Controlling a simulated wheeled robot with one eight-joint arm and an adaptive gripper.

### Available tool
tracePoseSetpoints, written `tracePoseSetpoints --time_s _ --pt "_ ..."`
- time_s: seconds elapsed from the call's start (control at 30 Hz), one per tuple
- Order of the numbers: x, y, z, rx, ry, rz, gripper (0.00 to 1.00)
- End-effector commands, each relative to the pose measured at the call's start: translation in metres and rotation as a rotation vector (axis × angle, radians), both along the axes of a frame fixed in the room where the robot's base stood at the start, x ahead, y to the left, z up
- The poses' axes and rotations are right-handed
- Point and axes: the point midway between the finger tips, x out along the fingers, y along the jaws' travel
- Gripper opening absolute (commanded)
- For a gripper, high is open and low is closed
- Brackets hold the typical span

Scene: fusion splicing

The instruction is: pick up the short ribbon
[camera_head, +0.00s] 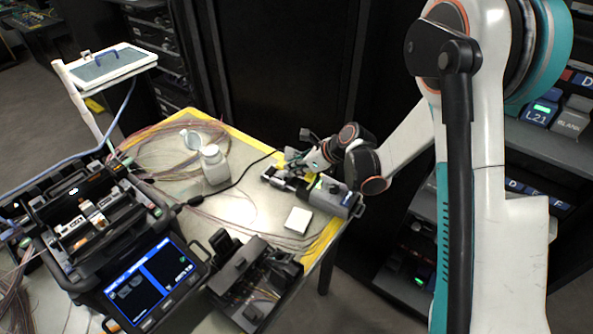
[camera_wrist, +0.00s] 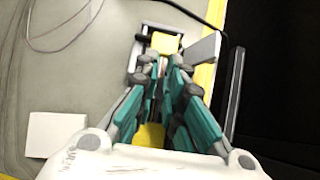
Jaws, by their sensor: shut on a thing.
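My gripper (camera_head: 305,160) is at the right edge of the work table, over a small grey tool. In the wrist view the fingers (camera_wrist: 168,62) are close together, right at the tool's yellow block (camera_wrist: 164,43). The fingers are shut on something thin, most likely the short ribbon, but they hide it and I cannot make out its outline. The grey tool (camera_head: 334,194) has a boxy body and lies along the table edge under my gripper.
A white bottle (camera_head: 214,165) stands further left. The fusion splicer (camera_head: 158,280) with its lit screen and an open black case (camera_head: 252,285) fill the front. Loose fibres and a black cable cross the table.

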Motion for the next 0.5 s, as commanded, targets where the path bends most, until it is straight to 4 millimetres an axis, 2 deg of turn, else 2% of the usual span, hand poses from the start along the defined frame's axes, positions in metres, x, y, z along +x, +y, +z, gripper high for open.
tracePoseSetpoints --time_s 0.03,0.3,0.5 --pt "0.0 0.0 0.015 0.0 0.0 0.0 0.0" --pt "-0.001 0.0 0.091 0.0 0.0 0.0 0.0" --pt "0.0 0.0 0.136 0.0 0.0 0.0 0.0"
